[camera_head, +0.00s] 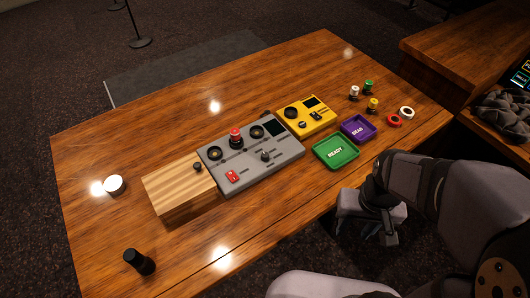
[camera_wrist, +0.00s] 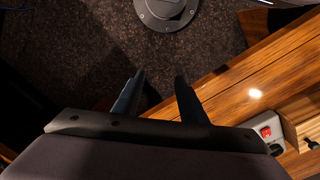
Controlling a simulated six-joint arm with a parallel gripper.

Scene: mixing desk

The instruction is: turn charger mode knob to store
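A yellow box (camera_head: 307,117) with a dark screen, a round dark socket and a small knob (camera_head: 302,124) sits right of the middle of the desk. It may be the charger; its labels and the knob's setting are too small to read. My gripper (camera_head: 386,238) hangs at the desk's front edge, to the right of and nearer than the yellow box, well apart from it. In the wrist view my gripper (camera_wrist: 157,78) has its two fingers spread with nothing between them, over the floor beside the desk edge.
A grey panel (camera_head: 228,163) with a red-topped knob, black knob and red switch adjoins the yellow box. A green READY tray (camera_head: 336,151) and purple DEAD tray (camera_head: 359,129) lie nearer my arm. Several small cells and tape rolls (camera_head: 406,112) lie right.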

